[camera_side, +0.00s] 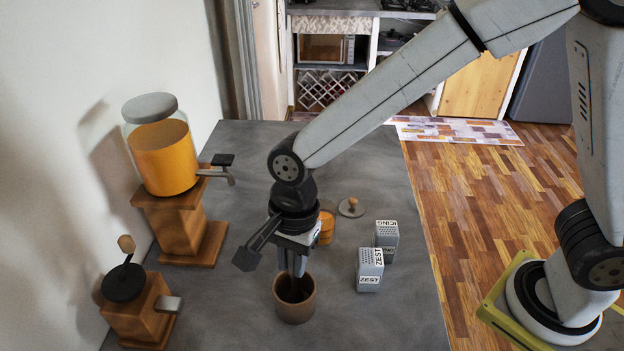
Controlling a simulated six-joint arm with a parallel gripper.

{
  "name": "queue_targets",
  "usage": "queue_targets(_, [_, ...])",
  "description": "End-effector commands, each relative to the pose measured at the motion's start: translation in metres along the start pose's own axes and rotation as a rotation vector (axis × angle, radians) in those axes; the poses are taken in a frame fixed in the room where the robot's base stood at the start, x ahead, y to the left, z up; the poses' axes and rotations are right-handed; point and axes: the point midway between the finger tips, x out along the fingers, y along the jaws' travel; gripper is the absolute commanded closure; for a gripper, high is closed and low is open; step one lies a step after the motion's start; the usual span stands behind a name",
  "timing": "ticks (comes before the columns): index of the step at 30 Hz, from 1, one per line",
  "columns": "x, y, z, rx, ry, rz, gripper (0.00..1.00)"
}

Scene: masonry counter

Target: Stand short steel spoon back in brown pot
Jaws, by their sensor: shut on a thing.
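The brown pot (296,312) stands upright on the grey counter, its dark opening facing up. My gripper (297,272) points straight down over the pot, its fingertips at about the rim in this view. It is shut on a narrow thing that I take to be the short steel spoon. The spoon is hardly distinguishable from the grey fingers, and its lower end is hidden or lost in the dark of the pot. I cannot tell how deep it reaches or whether it touches the pot.
Two grey shakers, ZEST (370,270) and ICING (386,238), stand right of the pot. An orange jar (326,228) and a knobbed lid (351,207) are behind. A tall dispenser (165,158) and a wooden grinder (140,308) stand left. The front right counter is clear.

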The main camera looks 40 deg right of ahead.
Motion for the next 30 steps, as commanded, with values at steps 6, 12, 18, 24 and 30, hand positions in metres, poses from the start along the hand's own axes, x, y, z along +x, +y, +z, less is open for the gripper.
queue_targets(6, [0.0000,0.0000,0.0000,0.000,0.000,0.000,1.00])
queue_targets(12, [0.0013,-0.0001,-0.0003,0.000,0.000,0.000,1.00])
queue_targets(18, [0.0021,-0.0001,-0.0005,0.000,0.000,0.000,1.00])
queue_targets(24, [0.0021,-0.0001,-0.0005,0.000,0.000,0.000,1.00])
queue_targets(30, [0.0020,-0.0001,-0.0005,0.000,0.000,0.000,0.63])
